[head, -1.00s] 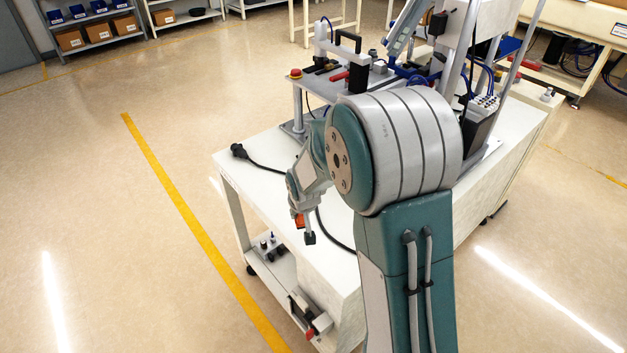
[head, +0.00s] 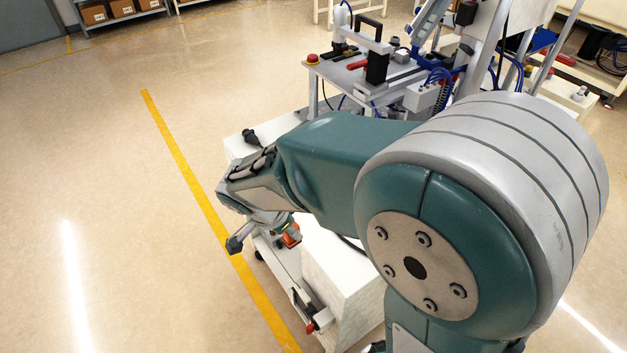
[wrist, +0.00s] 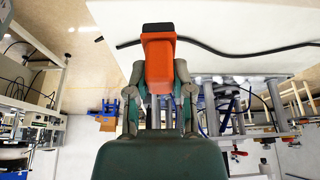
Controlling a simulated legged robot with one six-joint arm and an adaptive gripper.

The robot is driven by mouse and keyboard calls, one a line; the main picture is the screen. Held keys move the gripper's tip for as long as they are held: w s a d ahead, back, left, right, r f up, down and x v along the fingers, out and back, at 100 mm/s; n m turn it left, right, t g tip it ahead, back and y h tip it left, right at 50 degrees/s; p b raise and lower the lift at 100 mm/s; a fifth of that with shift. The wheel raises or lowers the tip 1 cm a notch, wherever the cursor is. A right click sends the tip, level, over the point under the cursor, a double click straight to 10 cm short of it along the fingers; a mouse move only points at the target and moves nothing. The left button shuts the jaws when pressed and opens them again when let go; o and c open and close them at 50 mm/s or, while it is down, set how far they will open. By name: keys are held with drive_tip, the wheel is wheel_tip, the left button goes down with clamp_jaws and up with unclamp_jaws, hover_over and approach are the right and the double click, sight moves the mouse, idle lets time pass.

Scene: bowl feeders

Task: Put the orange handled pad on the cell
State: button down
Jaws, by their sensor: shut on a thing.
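The orange pad (wrist: 159,60) is held upright in the wrist view, between the two grey fingers of my gripper (wrist: 160,82); its far end is dark. In the head view a small orange part of the pad (head: 290,237) shows beside my gripper (head: 262,236), low at the left of my arm. My gripper is shut on the pad, in the air near the left end of the white bench. The cell (head: 347,72), with its metal plate, black handled frame and red button, stands behind my arm. My arm hides much of the cell and bench.
The white bench (head: 345,265) has a lower shelf with small parts. A black cable with a plug (head: 250,137) lies on its top. A yellow floor line (head: 180,150) runs along the left. The floor to the left is clear. Shelves with brown boxes (head: 122,8) stand far back.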

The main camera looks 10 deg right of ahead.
drive_tip(key=shift+s+r+m, duration=0.2)
drive_tip(key=shift+m, duration=0.1)
drive_tip(key=w+d+f, duration=0.8)
drive_tip(key=d+f, duration=0.1)
drive_tip(key=shift+w+d, duration=0.2)
drive_tip(key=shift+w, duration=0.05)
drive_tip(key=shift+a+x, duration=0.2)
drive_tip(key=shift+x, duration=0.75)
drive_tip(key=shift+a+x, duration=0.25)
drive_tip(key=shift+x, duration=0.75)
drive_tip(key=shift+f, duration=0.25)
drive_tip(key=shift+c, duration=2.4)
unclamp_jaws()
drive_tip(key=shift+r, duration=0.15)
